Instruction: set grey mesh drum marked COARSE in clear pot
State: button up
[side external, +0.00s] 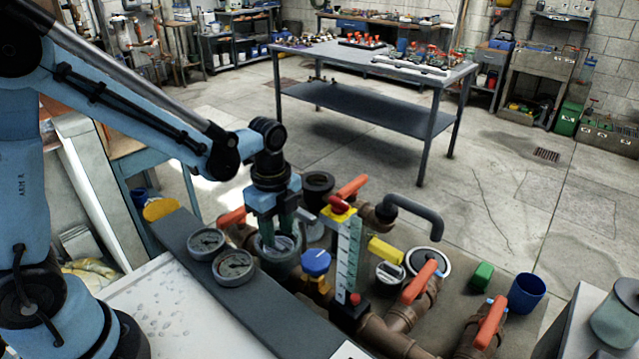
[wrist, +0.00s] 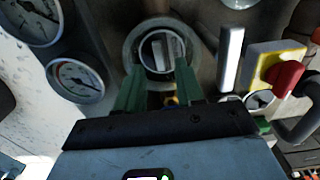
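My gripper (side external: 275,232) points down at a round, grey-green rimmed pot (side external: 279,262) among the pipes. In the wrist view the two green fingers (wrist: 159,72) stand apart, at either side of a round piece (wrist: 153,55) with a pale rim, dark face and light crossbar. That piece sits inside the wider grey ring of the pot (wrist: 132,42). Whether the fingers press on it is unclear. No COARSE marking is readable, so I cannot confirm it is the mesh drum.
Two dial gauges (side external: 233,266) sit just left of the pot. A blue-capped valve (side external: 316,263), a white-green scale post (side external: 347,255) and orange-handled valves (side external: 420,282) crowd the right. A green block (side external: 482,275) and blue cup (side external: 526,292) stand farther right.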

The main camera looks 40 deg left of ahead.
aim_at(278, 245)
notch_tip(278, 245, up, 9)
jog(key=s+a+r+n+t, duration=0.1)
jog(key=s+n+t, duration=0.5)
jog(key=n, duration=1.2)
jog(key=shift+s+a+r+t, duration=0.3)
jog(key=shift+a+r+t, duration=0.15)
jog(key=shift+t, duration=0.15)
